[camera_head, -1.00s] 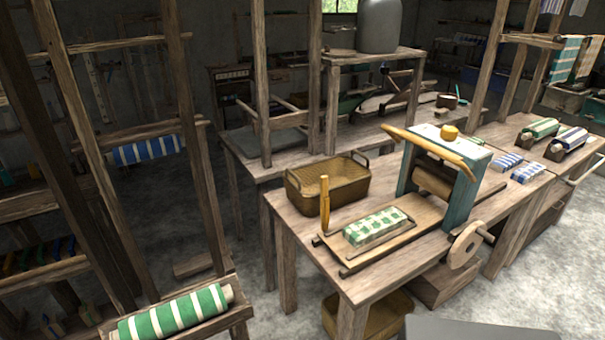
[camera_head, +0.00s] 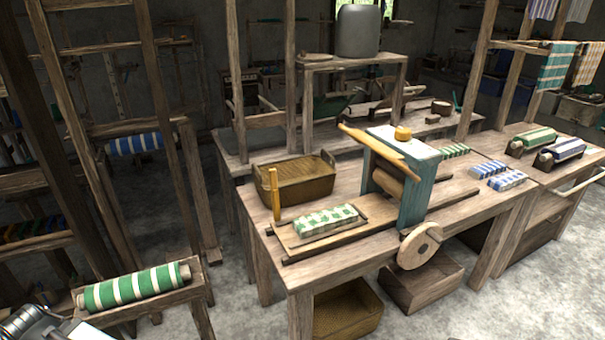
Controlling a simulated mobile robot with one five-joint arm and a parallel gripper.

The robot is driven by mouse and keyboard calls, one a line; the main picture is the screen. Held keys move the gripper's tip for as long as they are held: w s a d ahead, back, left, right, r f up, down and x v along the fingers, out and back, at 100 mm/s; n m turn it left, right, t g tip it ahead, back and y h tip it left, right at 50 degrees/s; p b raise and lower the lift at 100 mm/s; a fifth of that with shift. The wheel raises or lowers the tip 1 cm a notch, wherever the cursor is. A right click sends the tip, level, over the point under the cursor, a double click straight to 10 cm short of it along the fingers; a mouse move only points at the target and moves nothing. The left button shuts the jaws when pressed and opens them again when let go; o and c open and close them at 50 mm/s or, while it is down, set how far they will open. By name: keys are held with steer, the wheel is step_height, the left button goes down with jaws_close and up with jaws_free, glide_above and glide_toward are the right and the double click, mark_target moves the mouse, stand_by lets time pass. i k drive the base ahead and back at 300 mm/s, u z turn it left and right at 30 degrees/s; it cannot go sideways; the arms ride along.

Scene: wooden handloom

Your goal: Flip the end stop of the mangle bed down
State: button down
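The mangle stands on a wooden table, with a teal frame (camera_head: 415,192) and a yellow lever bar (camera_head: 378,149) across its top. Its flat wooden bed (camera_head: 347,243) reaches out to the left. The end stop (camera_head: 275,194), a yellow upright post, stands at the bed's left end. A folded green and white checked cloth (camera_head: 325,221) lies on the bed between the stop and the rollers. A grey metallic part, probably of my arm, shows at the lower left corner. I see no gripper fingers, and nothing touches the end stop.
A woven basket (camera_head: 294,180) sits behind the stop. A green-striped roll (camera_head: 137,286) lies on a wooden rack at the lower left. Bare concrete floor (camera_head: 240,319) lies between rack and table.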

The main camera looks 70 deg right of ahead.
mark_target(274, 173)
steer(key=u, duration=0.15)
steer(key=i, duration=0.9)
steer(key=z, duration=0.05)
